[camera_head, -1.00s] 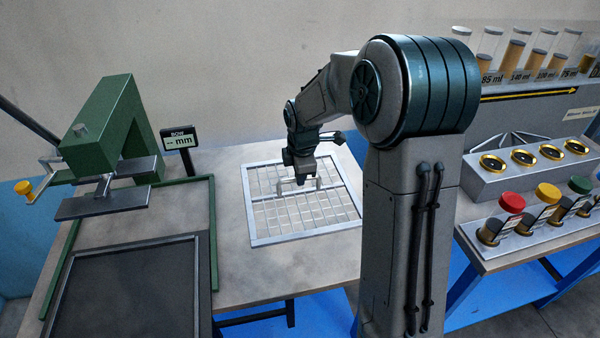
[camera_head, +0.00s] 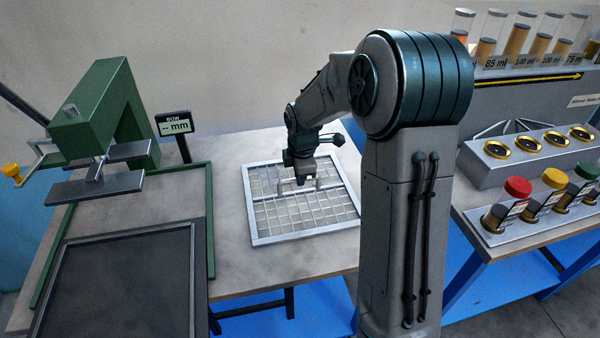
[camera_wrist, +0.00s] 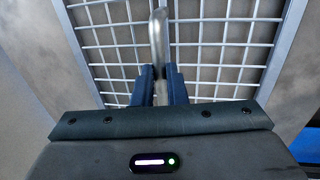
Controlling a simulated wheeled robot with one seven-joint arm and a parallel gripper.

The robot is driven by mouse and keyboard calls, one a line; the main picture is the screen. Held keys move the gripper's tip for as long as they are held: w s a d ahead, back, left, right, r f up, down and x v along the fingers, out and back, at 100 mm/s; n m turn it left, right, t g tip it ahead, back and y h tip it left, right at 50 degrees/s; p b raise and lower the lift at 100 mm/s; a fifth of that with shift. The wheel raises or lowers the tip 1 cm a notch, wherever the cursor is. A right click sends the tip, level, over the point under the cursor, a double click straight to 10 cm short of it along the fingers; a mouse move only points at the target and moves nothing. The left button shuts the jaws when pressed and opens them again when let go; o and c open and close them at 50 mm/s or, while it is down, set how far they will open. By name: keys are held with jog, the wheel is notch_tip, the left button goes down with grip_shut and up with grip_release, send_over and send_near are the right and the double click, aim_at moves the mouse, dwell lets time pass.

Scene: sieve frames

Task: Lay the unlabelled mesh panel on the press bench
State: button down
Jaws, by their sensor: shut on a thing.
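The mesh panel (camera_head: 285,236) is a light metal frame with a wire grid and a raised handle (camera_head: 318,184) across its middle. It shows no label that I can make out. It is over the right part of the press bench (camera_head: 240,272); I cannot tell whether it touches the top. My gripper (camera_head: 303,184) is above the middle of the panel, shut on the handle. In the wrist view, the blue fingers (camera_wrist: 160,80) close around the pale handle (camera_wrist: 158,45), with the panel's grid (camera_wrist: 215,42) beyond. The fingertips are partly hidden by my wrist in the head view.
A green press (camera_head: 100,125) with a grey plate stands at the left, beside a "BOW -- mm" display (camera_head: 174,125). A dark framed tray (camera_head: 120,295) lies in front. At the right, another bench holds a grey block (camera_head: 515,155) and jars with coloured lids (camera_head: 517,187).

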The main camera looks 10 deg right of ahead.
jog(key=c, duration=1.4)
grip_release()
jog(key=shift+o, duration=0.2)
notch_tip(320, 180, up, 14)
jog(key=s, duration=0.2)
jog(key=shift+s+f, duration=0.25)
jog(key=shift+s, duration=0.1)
jog(key=s+f+m, duration=0.2)
jog(key=s+m, duration=1.6)
jog(key=s, duration=0.5)
jog(key=shift+s+f+t, duration=0.3)
jog(key=shift+s+t, duration=0.05)
jog(key=shift+t, duration=0.05)
